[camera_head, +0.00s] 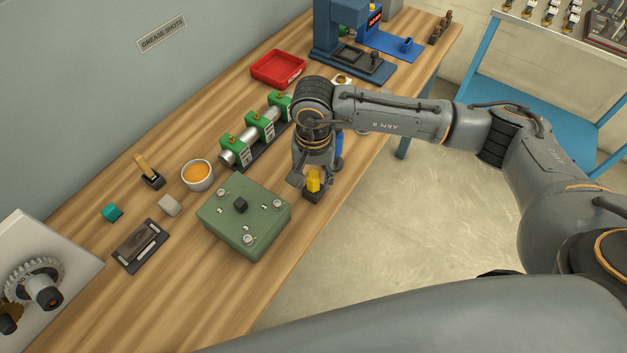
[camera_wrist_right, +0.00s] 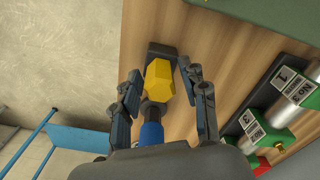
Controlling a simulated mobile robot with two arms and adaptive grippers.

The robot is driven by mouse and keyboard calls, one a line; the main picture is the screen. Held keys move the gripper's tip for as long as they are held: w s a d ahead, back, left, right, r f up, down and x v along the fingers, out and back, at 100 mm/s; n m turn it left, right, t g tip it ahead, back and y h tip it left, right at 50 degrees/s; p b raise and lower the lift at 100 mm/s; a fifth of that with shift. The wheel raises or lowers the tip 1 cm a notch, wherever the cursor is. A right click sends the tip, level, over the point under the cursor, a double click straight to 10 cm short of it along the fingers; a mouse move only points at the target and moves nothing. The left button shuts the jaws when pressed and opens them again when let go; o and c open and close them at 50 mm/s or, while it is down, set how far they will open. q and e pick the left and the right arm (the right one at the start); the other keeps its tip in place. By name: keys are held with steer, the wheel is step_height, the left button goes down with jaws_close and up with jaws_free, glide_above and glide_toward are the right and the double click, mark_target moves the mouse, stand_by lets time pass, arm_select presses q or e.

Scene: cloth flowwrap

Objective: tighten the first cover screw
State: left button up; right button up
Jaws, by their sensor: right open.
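I cannot tell which fitting is the first cover screw. My right gripper (camera_head: 313,184) is over this handle. In the right wrist view, its open fingers (camera_wrist_right: 160,78) are on either side of the yellow handle (camera_wrist_right: 159,85), with gaps visible. My left gripper is not in view.
A blue upright object (camera_head: 339,147) stands close behind the right gripper. A row of green-and-silver cylinders (camera_head: 262,128), an orange-filled bowl (camera_head: 197,175), a red tray (camera_head: 278,68) and a blue press (camera_head: 335,40) occupy the bench. Bare wood lies in front of the box.

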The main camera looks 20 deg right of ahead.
jaws_close()
steer(key=shift+r, duration=0.1)
steer(key=shift+r+p, duration=0.95)
steer(key=shift+r, duration=1.45)
